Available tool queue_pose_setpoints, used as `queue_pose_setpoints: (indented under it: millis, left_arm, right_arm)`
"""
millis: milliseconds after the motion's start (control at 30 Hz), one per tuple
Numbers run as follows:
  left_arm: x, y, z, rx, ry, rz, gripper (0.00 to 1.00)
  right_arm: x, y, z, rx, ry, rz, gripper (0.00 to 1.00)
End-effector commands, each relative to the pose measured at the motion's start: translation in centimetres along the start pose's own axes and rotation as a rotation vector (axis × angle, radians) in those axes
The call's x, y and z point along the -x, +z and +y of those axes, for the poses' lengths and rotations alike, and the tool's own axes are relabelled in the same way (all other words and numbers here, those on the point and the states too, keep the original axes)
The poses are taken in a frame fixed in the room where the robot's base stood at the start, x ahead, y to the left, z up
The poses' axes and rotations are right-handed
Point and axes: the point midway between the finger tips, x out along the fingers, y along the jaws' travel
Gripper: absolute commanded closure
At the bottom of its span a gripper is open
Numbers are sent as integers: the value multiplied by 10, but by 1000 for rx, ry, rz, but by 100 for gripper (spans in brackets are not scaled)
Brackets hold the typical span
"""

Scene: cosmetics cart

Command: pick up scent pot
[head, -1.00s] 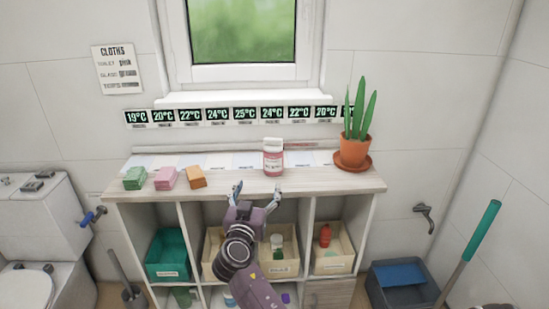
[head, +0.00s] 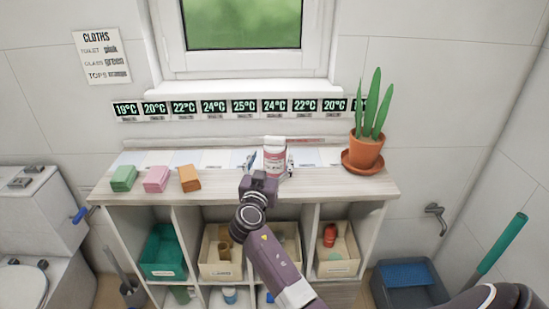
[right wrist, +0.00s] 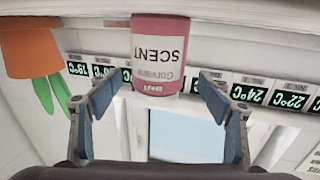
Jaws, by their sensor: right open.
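In the right wrist view, which is upside down, the pot (right wrist: 160,50) shows the word SCENT. My right gripper (head: 268,164) is open at the pot, with one finger to each side of it. In the right wrist view, a gap shows between the pot and each fingertip of the gripper (right wrist: 160,94). My left gripper is not in view.
Green (head: 124,178), pink (head: 156,178) and orange (head: 190,178) cloth blocks sit on the left of the shelf top (head: 225,188). A potted plant (head: 366,150) stands at the right. A row of temperature displays (head: 245,107) lines the wall behind.

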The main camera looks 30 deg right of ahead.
Motion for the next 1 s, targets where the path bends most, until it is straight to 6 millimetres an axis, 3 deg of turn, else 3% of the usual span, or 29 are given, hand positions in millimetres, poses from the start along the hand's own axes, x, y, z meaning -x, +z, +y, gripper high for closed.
queue_pose_setpoints:
  millis: [233, 567, 1000]
  left_arm:
    - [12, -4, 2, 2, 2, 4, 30]
    - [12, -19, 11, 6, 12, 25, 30]
    - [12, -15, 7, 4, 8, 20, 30]
  right_arm:
    - [-31, 0, 2, 2, 1, 2, 28]
    - [-36, 2, 2, 0, 1, 0, 28]
    - [-36, 2, 2, 0, 1, 0, 76]
